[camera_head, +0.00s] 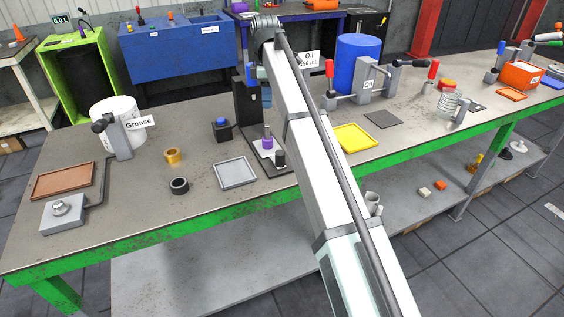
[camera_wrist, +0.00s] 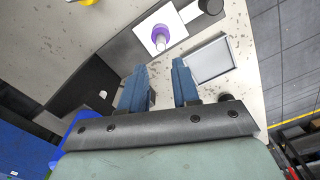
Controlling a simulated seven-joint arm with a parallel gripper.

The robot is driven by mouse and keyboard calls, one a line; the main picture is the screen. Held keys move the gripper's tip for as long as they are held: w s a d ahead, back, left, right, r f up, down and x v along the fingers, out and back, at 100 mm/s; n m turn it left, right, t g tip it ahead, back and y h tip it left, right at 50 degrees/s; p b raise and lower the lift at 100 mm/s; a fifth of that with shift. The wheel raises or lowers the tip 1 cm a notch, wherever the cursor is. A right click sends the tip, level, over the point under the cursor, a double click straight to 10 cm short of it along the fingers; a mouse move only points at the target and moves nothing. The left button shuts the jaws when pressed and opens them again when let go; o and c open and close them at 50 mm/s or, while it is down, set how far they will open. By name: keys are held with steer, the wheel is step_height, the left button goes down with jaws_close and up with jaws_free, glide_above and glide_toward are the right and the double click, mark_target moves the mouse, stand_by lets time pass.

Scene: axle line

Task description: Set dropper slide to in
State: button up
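The dropper is a dark upright stand (camera_head: 247,115) on a flat base, and my arm hides part of it in the head view. What looks like its slide is a pale plate (camera_head: 264,150) low at the front, with a purple ringed piece (camera_head: 267,138) on it and a black knob (camera_head: 280,158) at the near end. In the wrist view the pale plate (camera_wrist: 153,26), purple piece (camera_wrist: 160,36) and knob (camera_wrist: 210,6) lie beyond my fingertips. My gripper (camera_wrist: 157,76) is open and empty, its blue fingers apart above the bench, touching neither slide nor knob.
A grey-rimmed tray (camera_head: 235,173) lies beside the slide. A box with a blue button (camera_head: 222,129), a brass ring (camera_head: 173,156) and a black ring (camera_head: 179,185) stand to the left. A yellow tray (camera_head: 355,137) lies to the right.

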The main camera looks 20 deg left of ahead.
steer(key=w+d, duration=0.1)
steer(key=d, duration=0.2)
steer(key=shift+w, duration=0.4)
steer(key=c, duration=0.3)
steer(key=shift+m, duration=0.5)
steer(key=d, duration=0.5)
steer(key=shift+s+d+f, duration=0.2)
steer(key=shift+d+f, duration=0.1)
steer(key=shift+d, duration=0.05)
jaws_close()
steer(key=s+d+f+t+y, duration=0.1)
steer(key=s+d+f+y, duration=0.1)
steer(key=s+d+f, duration=0.5)
steer(key=s+d+y, duration=0.3)
steer(key=s+d, duration=0.2)
steer(key=s, duration=0.7)
steer(key=w+a+f, duration=0.1)
steer(key=a+f, duration=0.1)
steer(key=a, duration=0.1)
steer(key=w+a+f+n+t+y, duration=0.1)
steer(key=w+a+f, duration=0.1)
steer(key=a, duration=0.1)
steer(key=w+a+f+y, duration=0.1)
steer(key=w+a+f, duration=0.1)
steer(key=a, duration=0.2)
steer(key=shift+w+f+t, duration=0.1)
steer(key=shift+w+t, duration=0.15)
steer(key=shift+t, duration=0.05)
steer(key=shift+w+a, duration=0.35)
steer(key=shift+w, duration=0.35)
